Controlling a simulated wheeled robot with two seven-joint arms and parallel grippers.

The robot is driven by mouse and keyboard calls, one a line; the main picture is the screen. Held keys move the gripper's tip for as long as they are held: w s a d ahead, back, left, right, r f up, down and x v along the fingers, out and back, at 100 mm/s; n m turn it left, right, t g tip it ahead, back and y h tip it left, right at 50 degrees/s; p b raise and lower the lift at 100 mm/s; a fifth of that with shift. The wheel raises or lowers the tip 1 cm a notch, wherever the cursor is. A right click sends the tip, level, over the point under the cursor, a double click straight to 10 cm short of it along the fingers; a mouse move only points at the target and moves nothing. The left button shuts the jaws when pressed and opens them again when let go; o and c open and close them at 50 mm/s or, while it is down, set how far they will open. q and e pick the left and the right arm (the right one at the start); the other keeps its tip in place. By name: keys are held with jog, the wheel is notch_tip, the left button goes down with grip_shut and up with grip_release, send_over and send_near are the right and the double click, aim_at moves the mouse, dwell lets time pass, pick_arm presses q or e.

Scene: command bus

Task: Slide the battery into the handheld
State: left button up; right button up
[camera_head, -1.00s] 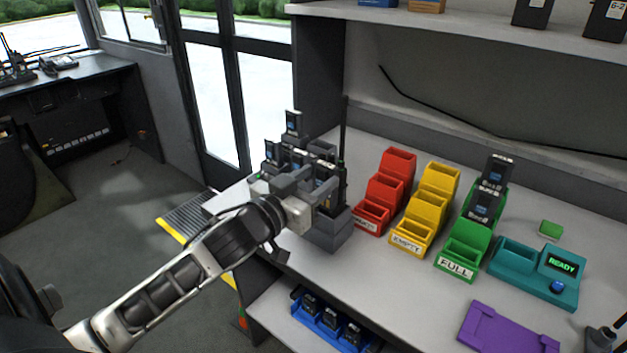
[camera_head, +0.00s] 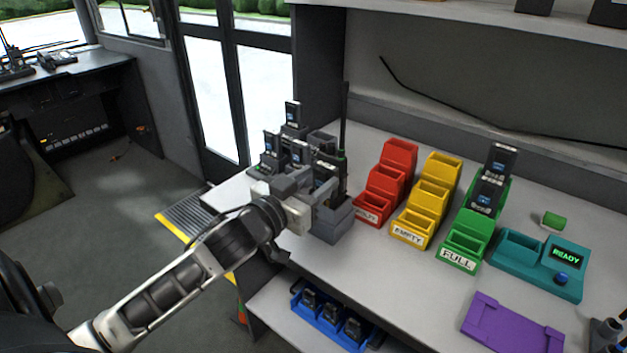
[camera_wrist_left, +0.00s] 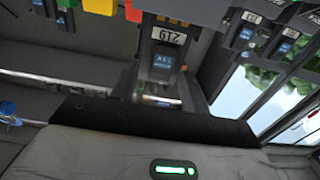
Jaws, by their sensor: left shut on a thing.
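My left gripper (camera_head: 322,192) is at the front right of the grey rack (camera_head: 333,228), beside a dark handheld (camera_head: 344,150) with a tall antenna. In the left wrist view its fingers (camera_wrist_left: 166,88) are closed around a dark battery (camera_wrist_left: 163,62) with a blue label. Directly above that label in the picture is a white plate reading 219 (camera_wrist_left: 166,36), against the dark handheld body. The fingers hide much of the contact, so I cannot tell how deep the battery sits.
Other handhelds (camera_head: 298,152) stand in the rack. To the right are red (camera_head: 385,185), yellow (camera_head: 430,195) and green (camera_head: 465,240) stepped bins, a teal READY unit (camera_head: 535,265) and a purple tray (camera_head: 512,325). A blue tray (camera_head: 330,325) is on the shelf below.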

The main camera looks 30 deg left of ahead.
pick_arm(q)
jog(key=shift+f, duration=0.25)
dwell(0.4)
jog(key=o, duration=1.1)
jog(key=s+a+b, duration=0.1)
jog(key=s, duration=1.5)
jog(key=shift+w+a, duration=0.1)
jog(key=s+d+f+m+g+h, duration=0.1)
jog(key=d+f+g, duration=0.6)
jog(key=d+f, duration=1)
notch_tip(320, 180, down, 4)
jog(key=shift+s+d+h, duration=0.15)
jog(key=shift+s+h, duration=0.45)
jog(key=shift+s, duration=0.1)
